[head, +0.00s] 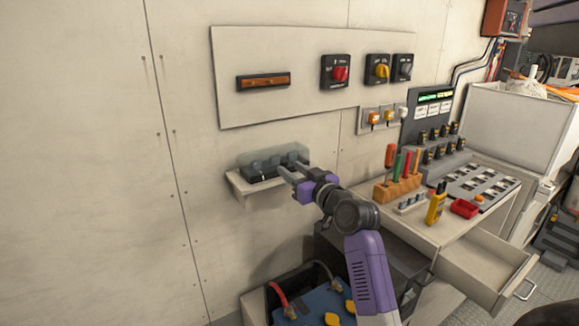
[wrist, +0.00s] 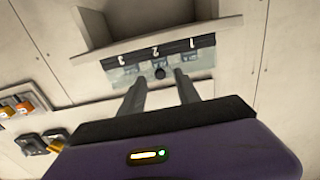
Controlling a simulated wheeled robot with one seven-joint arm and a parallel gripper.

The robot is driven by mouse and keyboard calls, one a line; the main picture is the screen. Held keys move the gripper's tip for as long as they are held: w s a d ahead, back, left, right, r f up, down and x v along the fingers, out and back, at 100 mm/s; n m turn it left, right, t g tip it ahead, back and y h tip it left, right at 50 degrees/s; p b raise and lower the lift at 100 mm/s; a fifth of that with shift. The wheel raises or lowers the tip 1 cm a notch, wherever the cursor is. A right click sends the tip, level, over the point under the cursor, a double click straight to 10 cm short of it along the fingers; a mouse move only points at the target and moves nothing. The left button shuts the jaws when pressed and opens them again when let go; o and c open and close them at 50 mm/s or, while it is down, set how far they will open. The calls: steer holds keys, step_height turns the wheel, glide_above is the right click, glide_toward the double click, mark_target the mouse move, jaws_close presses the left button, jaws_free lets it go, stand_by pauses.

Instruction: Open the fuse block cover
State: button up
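The fuse block (head: 266,172) is a dark block on a small wall shelf left of centre in the head view. In the wrist view the picture is turned over: the fuse block (wrist: 160,51) shows a dark strip with upside-down numbers, and the clear cover (wrist: 205,62) lies below that strip. A small dark knob (wrist: 160,73) shows between my fingertips. My gripper (head: 288,171) is at the block's right front, also seen in the wrist view (wrist: 159,78). Its fingers are apart; contact cannot be told.
The small shelf (head: 236,181) juts from the wall. Above is a panel with rotary switches (head: 335,72). To the right, a workbench holds screwdrivers in a wooden block (head: 397,188), a yellow meter (head: 436,207) and an open drawer (head: 485,262). A blue battery (head: 312,303) sits below.

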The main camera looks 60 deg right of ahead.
steer(key=shift+x, duration=1.05)
jaws_close()
stand_by(0.7)
